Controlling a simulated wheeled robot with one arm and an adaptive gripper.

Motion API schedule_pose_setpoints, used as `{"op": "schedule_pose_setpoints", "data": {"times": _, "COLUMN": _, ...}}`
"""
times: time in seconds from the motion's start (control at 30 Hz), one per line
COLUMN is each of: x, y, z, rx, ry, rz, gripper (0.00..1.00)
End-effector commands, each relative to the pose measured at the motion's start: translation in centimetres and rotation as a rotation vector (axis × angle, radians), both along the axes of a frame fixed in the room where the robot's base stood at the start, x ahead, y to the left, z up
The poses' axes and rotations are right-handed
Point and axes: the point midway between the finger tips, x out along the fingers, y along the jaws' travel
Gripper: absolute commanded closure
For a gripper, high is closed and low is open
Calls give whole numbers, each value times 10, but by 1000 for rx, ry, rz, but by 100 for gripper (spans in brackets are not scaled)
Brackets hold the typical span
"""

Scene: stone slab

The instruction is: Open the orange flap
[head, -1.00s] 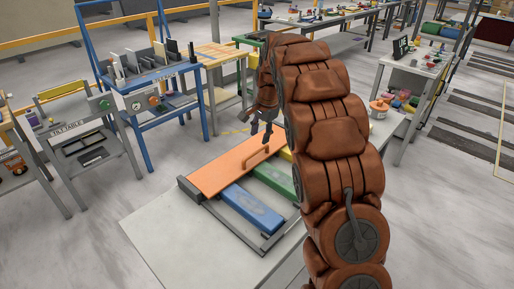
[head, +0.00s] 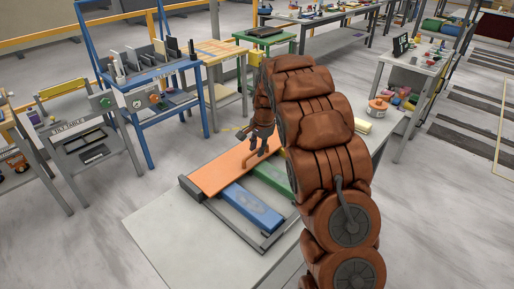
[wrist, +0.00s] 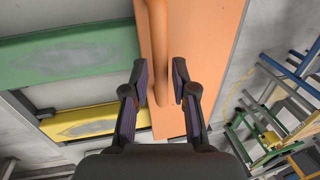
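The orange flap (head: 217,174) is a long flat panel along the left side of a dark frame on the slab, lying roughly flat. Its raised orange handle (head: 248,160) also shows in the wrist view (wrist: 158,40). My gripper (head: 261,143) is above the far part of the flap, close to the handle. In the wrist view my gripper (wrist: 160,82) is open, with one finger on each side of the handle's near end and gaps beside it. I cannot tell whether either finger touches it.
Beside the flap lie a blue panel (head: 250,207), a green panel (head: 269,174) and a yellow panel (wrist: 84,121). The dark frame (head: 268,240) surrounds them. The pale slab top (head: 165,235) is clear at the front left. A blue-framed stand (head: 150,85) is behind.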

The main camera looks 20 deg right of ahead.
Motion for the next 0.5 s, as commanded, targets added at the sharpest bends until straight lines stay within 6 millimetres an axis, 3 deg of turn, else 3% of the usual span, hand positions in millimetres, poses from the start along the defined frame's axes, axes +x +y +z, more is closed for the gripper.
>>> {"op": "schedule_pose_setpoints", "data": {"times": 0.2, "x": 0, "y": 0, "z": 0, "rx": 0, "ry": 0, "rz": 0, "gripper": 99}}
{"op": "schedule_pose_setpoints", "data": {"times": 0.5, "x": 0, "y": -1, "z": 0, "rx": 0, "ry": 1, "rz": 0, "gripper": 100}}
